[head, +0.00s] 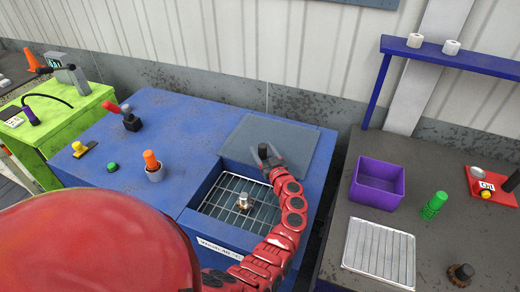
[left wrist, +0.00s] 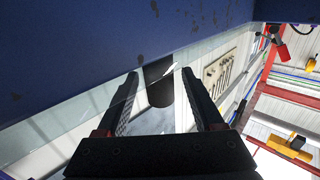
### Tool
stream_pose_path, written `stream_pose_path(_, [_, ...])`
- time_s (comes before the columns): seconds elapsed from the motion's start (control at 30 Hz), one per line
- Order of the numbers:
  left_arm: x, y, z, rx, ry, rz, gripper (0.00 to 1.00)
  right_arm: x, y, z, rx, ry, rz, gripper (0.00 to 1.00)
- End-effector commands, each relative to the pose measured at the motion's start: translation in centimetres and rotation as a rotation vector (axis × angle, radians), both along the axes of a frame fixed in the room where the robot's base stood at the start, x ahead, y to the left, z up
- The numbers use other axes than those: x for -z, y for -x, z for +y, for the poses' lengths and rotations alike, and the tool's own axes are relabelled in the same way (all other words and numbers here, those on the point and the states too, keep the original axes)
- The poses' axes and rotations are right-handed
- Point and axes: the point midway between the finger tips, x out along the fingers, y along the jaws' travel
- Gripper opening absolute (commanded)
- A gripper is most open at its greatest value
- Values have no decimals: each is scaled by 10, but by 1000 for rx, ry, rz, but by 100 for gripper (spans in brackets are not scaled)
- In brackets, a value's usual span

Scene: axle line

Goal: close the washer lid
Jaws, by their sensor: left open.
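The blue washer (head: 200,172) has an open basin with a wire grid, and a small metal part (head: 244,203) stands on the grid. Its grey lid (head: 290,140) is at the back of the basin, leaving the basin uncovered. A black knob (head: 264,150) sits near the lid's front edge. My left gripper (head: 266,162) is open at the knob. In the left wrist view the dark knob (left wrist: 160,88) shows between the two fingers of my left gripper (left wrist: 162,80); I cannot tell whether they touch it. My right gripper is not in view.
Left on the washer top are an orange-handled item in a cup (head: 152,166), a green button (head: 113,167) and a red-handled lever (head: 130,118). To the right, a dark bench holds a purple bin (head: 377,187), a green cylinder (head: 434,206) and a wire rack (head: 380,254).

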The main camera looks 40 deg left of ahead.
Motion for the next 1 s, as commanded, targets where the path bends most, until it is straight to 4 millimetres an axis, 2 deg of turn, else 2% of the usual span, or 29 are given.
stream_pose_path(0.03, [5, -4, 7, -1, -1, -2, 69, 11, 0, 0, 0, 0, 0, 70])
stream_pose_path(0.13, [3, -11, 17, -2, -1, -3, 69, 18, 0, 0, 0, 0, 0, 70])
stream_pose_path(0.3, [0, -15, 25, -3, 0, -1, 69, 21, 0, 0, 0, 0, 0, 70])
stream_pose_path(0.5, [-1, -15, 25, -2, 0, -1, 69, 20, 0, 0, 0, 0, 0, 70])
stream_pose_path(0.57, [-1, -15, 25, -2, 0, -1, 60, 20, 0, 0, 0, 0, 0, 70])
stream_pose_path(0.9, [-1, -15, 25, -1, 0, -1, 0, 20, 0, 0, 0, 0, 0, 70])
stream_pose_path(1.0, [-1, -15, 25, -1, 0, -1, 0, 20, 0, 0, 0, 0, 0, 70])
